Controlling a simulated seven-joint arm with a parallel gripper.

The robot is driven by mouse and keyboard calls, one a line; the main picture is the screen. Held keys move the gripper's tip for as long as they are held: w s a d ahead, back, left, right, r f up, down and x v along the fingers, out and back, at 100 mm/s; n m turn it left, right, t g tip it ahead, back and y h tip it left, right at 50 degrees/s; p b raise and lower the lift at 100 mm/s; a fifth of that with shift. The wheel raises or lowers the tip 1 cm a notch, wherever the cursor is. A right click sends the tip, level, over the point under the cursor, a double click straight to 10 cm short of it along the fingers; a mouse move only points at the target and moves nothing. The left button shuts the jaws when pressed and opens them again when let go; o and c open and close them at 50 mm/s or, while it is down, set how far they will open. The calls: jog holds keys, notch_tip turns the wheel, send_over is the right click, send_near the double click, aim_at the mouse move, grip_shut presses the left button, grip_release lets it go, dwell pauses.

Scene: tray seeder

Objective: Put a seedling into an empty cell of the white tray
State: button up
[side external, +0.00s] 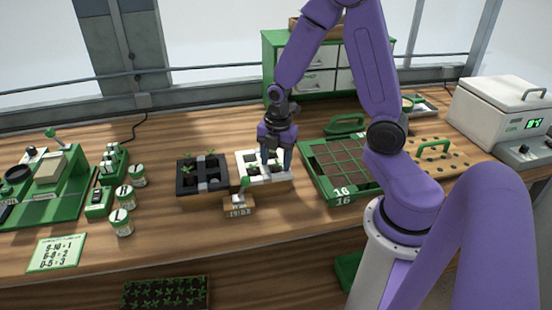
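The white tray (283,181) sits on the wooden bench near the middle, with dark cells; some of it is hidden by my gripper. The black tray (201,187) stands just left of it and holds small green seedlings (186,169) in several of its cells. My gripper (277,165) points down over the white tray, its fingertips low at the tray. The fingers look a little apart, but whether anything is between them is too small to tell.
A green seed tray (322,190) is to the right. Jars (121,222) and a green machine (45,190) stand left. Bare bench lies in front of the black tray.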

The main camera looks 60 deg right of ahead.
aim_at(279, 169)
jog(key=shift+r, duration=0.1)
notch_tip(279, 169, up, 17)
jog(key=shift+s, duration=0.4)
dwell(0.6)
jog(key=s+a+f+m, duration=0.3)
jog(key=s+a, duration=0.3)
jog(key=s, duration=0.3)
jog(key=s+a+f+m, duration=0.3)
jog(key=s+a, duration=0.3)
jog(key=s, duration=0.3)
jog(key=shift+a+m, duration=0.2)
jog(key=shift+m, duration=0.5)
dwell(3.7)
